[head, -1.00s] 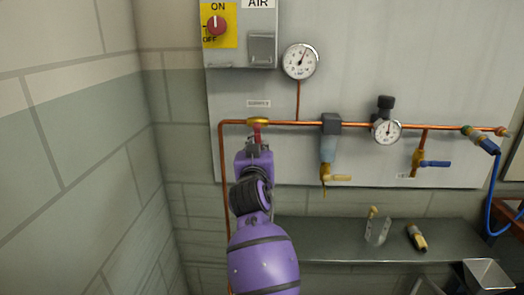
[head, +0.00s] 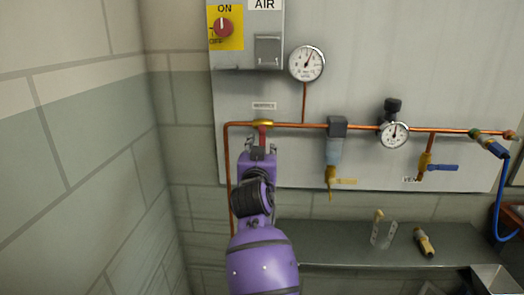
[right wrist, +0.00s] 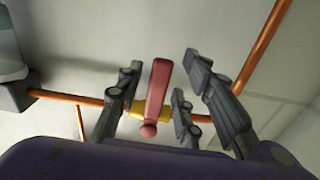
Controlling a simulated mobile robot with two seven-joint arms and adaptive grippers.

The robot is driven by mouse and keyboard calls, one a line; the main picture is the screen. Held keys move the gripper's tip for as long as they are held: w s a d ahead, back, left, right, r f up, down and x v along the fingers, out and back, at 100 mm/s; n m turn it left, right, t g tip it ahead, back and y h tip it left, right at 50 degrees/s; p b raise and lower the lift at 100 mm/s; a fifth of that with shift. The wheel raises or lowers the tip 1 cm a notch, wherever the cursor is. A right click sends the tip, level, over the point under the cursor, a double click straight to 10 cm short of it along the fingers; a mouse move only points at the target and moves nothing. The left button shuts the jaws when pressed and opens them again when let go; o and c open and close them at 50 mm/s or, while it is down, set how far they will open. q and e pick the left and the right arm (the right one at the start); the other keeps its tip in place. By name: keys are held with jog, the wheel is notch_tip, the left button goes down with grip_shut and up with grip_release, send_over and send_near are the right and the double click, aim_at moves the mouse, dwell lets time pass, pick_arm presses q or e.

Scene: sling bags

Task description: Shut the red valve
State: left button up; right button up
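The red valve has a red lever handle (head: 262,136) on a yellow body (head: 262,124) on the copper pipe. In the head view the handle hangs down, crosswise to the horizontal pipe. My right gripper (head: 260,149) is at the handle's lower end, and its fingers are small there. In the right wrist view the red handle (right wrist: 157,92) lies between the spread fingers of my right gripper (right wrist: 158,84), with a visible gap on each side. The yellow body (right wrist: 150,110) shows behind the handle. My left gripper is in neither view.
A block wall (head: 80,150) stands close on the left. The copper pipe (head: 300,125) runs across the panel with gauges, a filter (head: 333,150) and a blue-handled valve (head: 440,167) to the right. A dark shelf (head: 300,245) holds loose fittings below.

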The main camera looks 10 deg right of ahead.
jog(key=shift+s, duration=0.15)
jog(key=v, duration=1.1)
jog(key=shift+s, duration=0.35)
jog(key=shift+a, duration=0.1)
